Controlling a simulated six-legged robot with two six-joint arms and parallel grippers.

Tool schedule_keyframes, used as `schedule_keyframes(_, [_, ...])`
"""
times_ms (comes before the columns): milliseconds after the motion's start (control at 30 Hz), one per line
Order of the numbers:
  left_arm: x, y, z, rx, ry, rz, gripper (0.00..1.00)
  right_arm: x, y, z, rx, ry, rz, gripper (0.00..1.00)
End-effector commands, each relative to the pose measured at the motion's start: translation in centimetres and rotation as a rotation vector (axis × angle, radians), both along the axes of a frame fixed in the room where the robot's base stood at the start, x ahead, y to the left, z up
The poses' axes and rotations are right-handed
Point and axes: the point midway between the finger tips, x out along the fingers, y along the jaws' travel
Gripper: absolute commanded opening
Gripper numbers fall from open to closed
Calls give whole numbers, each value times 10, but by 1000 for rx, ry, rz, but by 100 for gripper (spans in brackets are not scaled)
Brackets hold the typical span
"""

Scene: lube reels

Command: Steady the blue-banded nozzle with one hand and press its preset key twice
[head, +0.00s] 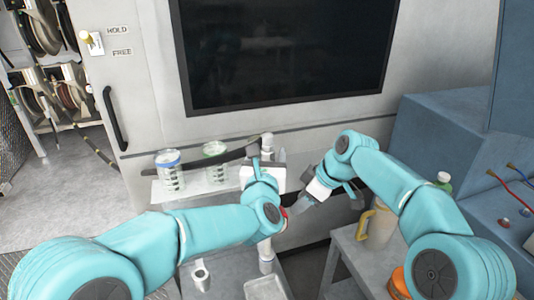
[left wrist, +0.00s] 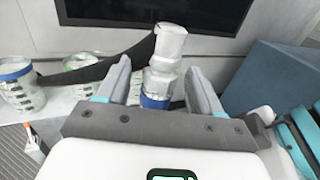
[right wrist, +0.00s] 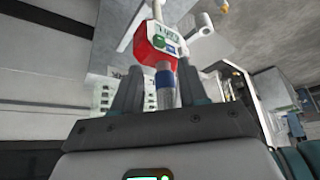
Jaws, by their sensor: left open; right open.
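The blue-banded nozzle shows in the right wrist view as a red body (right wrist: 157,45) with a small display, a green key (right wrist: 158,42), a blue key (right wrist: 171,50) and a blue band (right wrist: 164,78). In the left wrist view its white upper part (left wrist: 167,50) and blue band (left wrist: 155,102) stand between the spread fingers of my left gripper (left wrist: 157,68). My left gripper is open around it, also seen in the head view (head: 268,153).
Two jars, one blue-rimmed (head: 168,170) and one green-rimmed (head: 214,160), stand on a ledge to the left. A beige jug (head: 377,225) and orange item (head: 400,280) sit on a side table at right. A dark screen (head: 280,50) is behind. Blue cabinets (head: 440,130) stand right.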

Motion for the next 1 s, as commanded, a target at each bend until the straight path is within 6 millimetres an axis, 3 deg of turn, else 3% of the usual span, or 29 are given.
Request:
schedule_keyframes(133, [11, 0, 0, 0, 1, 1, 66, 0, 0, 0, 0, 0, 0, 43])
schedule_keyframes(433, [13, -1, 0, 0, 1, 0, 66, 0, 0, 0, 0, 0, 0, 43])
schedule_keyframes(633, [12, -1, -1, 0, 1, 0, 1, 0, 0, 0, 0, 0, 0, 43])
schedule_keyframes(700, [12, -1, -1, 0, 2, 0, 0, 0, 0, 0, 0, 0, 0, 43])
schedule_keyframes(833, [12, -1, -2, 0, 3, 0, 0, 0, 0, 0, 0, 0, 0, 0])
schedule_keyframes(1000, [12, -1, -3, 0, 5, -1, 0, 0, 0, 0, 0, 0, 0, 0])
